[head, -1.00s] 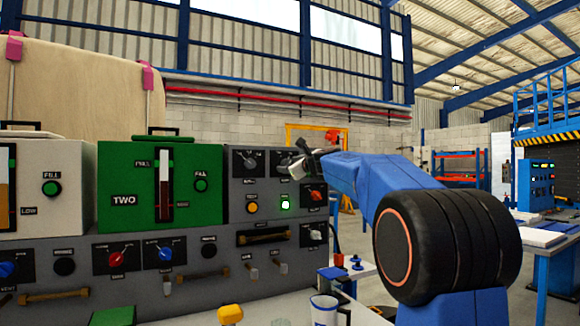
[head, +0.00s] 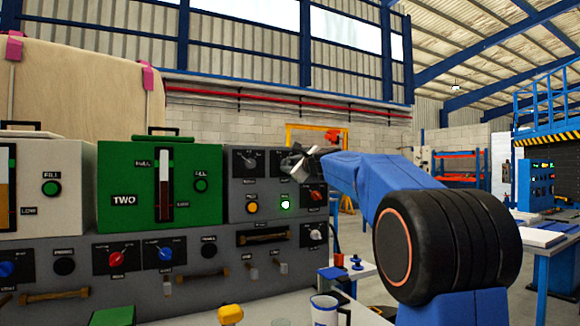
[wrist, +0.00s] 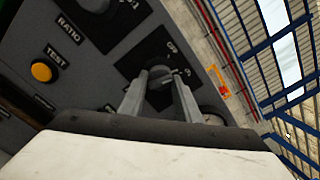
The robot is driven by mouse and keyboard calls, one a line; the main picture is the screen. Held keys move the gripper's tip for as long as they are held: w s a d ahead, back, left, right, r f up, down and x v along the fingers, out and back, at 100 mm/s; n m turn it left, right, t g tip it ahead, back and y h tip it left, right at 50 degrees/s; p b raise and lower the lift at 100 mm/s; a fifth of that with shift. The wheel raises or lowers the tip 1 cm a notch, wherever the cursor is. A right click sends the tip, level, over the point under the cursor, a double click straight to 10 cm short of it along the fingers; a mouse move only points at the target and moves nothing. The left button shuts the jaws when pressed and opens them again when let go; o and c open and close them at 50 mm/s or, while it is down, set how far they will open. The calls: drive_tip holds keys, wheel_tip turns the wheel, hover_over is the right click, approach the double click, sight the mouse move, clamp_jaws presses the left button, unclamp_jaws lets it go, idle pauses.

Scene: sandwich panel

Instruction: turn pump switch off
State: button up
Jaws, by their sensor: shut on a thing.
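My gripper (head: 293,162) is at the upper right of the grey control panel (head: 237,212), in front of a black switch plate. In the head view my gripper mostly hides this knob.
A similar dark knob (head: 249,161) is just left of my gripper. A red knob (head: 316,195), a lit green button (head: 285,205) and a yellow button (head: 252,207) are below. A green tank unit (head: 120,190) stands left. Open room lies to the right.

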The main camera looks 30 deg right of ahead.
drive_tip(key=n, duration=0.4)
drive_tip(key=shift+n, duration=2.6)
drive_tip(key=o, duration=1.1)
drive_tip(key=shift+c, duration=0.2)
drive_tip(key=shift+s, duration=0.15)
drive_tip(key=s, duration=1.7)
